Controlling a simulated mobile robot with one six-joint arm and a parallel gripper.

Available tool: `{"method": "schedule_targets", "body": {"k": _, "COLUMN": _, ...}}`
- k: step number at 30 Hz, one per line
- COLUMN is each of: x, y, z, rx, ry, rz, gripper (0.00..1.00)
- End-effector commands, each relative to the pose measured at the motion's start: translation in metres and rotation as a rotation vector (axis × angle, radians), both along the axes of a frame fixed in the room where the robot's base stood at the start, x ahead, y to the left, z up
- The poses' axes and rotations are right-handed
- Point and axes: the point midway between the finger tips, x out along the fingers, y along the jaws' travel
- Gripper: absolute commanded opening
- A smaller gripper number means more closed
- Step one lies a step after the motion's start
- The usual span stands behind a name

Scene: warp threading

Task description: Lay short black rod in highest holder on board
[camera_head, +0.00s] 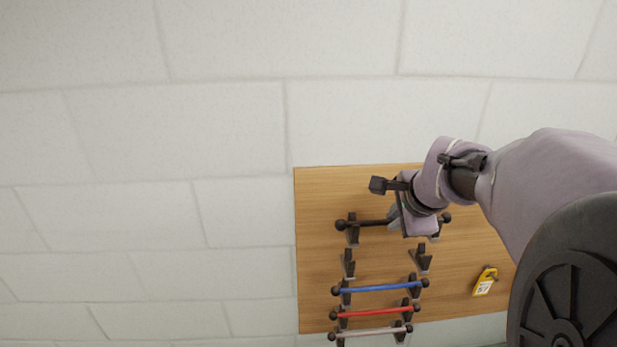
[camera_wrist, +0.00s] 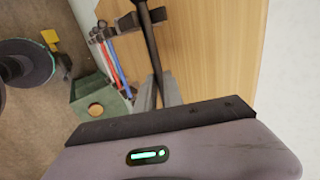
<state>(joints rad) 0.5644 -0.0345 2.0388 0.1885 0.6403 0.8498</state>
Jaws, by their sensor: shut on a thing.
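My gripper (camera_head: 393,216) is shut on the short black rod (camera_head: 371,223), around its middle. The rod lies roughly level across the upper part of the wooden board (camera_head: 318,190), with a ball at each end. It is at the height of the highest holder (camera_head: 352,236), overlapping its left bracket; the right bracket is partly behind my gripper. I cannot tell whether the rod rests in the brackets. In the wrist view the rod (camera_wrist: 152,50) runs up from between my fingers (camera_wrist: 158,97), its far end near a dark bracket.
Below, one holder pair (camera_head: 421,260) is empty. Blue (camera_head: 380,288), red (camera_head: 375,312) and pale (camera_head: 372,332) rods lie in lower holders. A yellow tool (camera_head: 485,281) is on the board at right. A green box (camera_wrist: 88,98) stands below in the wrist view. The wall left is bare.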

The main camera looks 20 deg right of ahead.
Motion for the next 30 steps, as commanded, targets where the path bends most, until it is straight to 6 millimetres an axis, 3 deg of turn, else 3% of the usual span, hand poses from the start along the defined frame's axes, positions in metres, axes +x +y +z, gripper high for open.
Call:
{"method": "schedule_targets", "body": {"k": 11, "x": 0.000, "y": 0.000, "z": -0.004, "rx": 0.000, "ry": 0.000, "rz": 0.000, "gripper": 0.00}}
{"method": "schedule_targets", "body": {"k": 12, "x": 0.000, "y": 0.000, "z": -0.004, "rx": 0.000, "ry": 0.000, "rz": 0.000, "gripper": 0.17}}
{"method": "schedule_targets", "body": {"k": 15, "x": 0.000, "y": 0.000, "z": -0.004, "rx": 0.000, "ry": 0.000, "rz": 0.000, "gripper": 0.37}}
{"method": "schedule_targets", "body": {"k": 25, "x": -0.001, "y": 0.000, "z": -0.002, "rx": 0.000, "ry": -0.001, "rz": 0.000, "gripper": 0.37}}
{"method": "schedule_targets", "body": {"k": 30, "x": -0.019, "y": 0.005, "z": 0.024, "rx": -0.003, "ry": -0.004, "rz": -0.001, "gripper": 0.37}}
